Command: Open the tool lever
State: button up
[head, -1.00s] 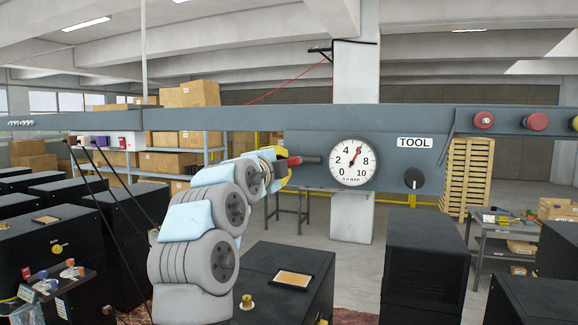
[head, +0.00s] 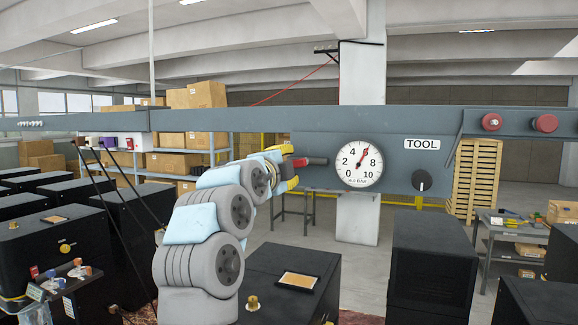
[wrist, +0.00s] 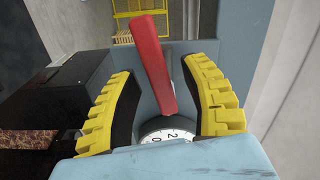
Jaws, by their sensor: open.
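The tool lever is a red handle (head: 299,162) with a dark end, in front of the grey panel, left of the round gauge (head: 358,163). In the wrist view the red lever (wrist: 153,65) stands slightly tilted between my two yellow-padded fingers. My gripper (head: 289,167) is open around the lever, one finger on each side. In the wrist view my gripper (wrist: 158,78) shows a visible gap between each finger and the lever. The lever's lower end and its pivot cannot be made out clearly.
A TOOL label (head: 421,144) and a black knob (head: 421,180) are right of the gauge. Red buttons (head: 545,123) sit on the long beam (head: 230,120) at the right. Black cabinets (head: 432,262) stand below.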

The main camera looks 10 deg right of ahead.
jog(key=v, duration=1.1)
jog(key=shift+s, duration=0.3)
